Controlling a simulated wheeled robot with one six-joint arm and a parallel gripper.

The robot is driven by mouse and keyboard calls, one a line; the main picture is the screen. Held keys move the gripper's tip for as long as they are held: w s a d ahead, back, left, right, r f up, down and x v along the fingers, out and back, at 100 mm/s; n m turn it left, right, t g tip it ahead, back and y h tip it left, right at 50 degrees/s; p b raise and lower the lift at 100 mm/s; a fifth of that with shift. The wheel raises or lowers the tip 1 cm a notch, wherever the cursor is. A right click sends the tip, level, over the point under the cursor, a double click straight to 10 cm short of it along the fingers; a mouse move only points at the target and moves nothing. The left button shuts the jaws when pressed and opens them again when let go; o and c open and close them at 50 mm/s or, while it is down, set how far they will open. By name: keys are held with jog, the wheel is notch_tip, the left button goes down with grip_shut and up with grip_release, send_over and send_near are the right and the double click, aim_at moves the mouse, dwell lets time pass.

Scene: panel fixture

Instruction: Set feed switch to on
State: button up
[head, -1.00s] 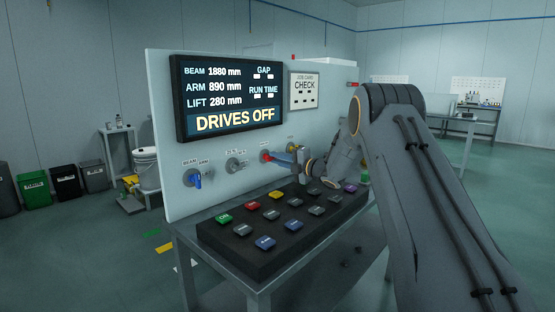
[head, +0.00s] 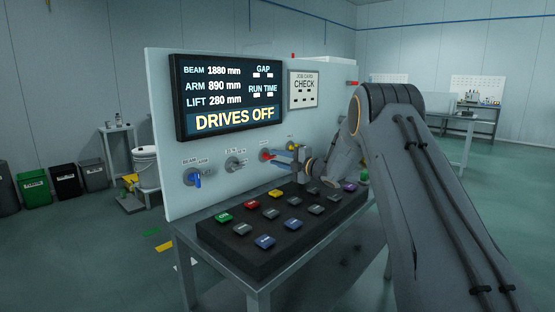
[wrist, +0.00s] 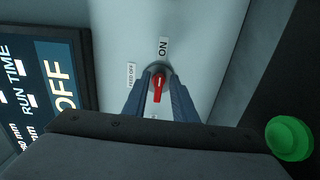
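The feed switch (wrist: 157,88) is a red lever with a pale line along it. In the head view the red switch (head: 265,156) shows on the panel, partly behind my fingers. My gripper (wrist: 158,76) is open, with one finger on each side of the lever and small gaps visible. My gripper (head: 284,155) also reaches toward the panel in the head view.
The display (head: 228,97) reads DRIVES OFF. A blue selector (head: 195,180) and a grey one (head: 235,163) are to the left on the panel. A black button box (head: 250,252) lies below my gripper. A green button (wrist: 289,139) shows at right in the wrist view.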

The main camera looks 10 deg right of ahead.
jog(key=shift+s, duration=0.1)
jog(key=v, duration=0.7)
jog(key=shift+s+d, duration=0.2)
jog(key=shift+r, duration=0.1)
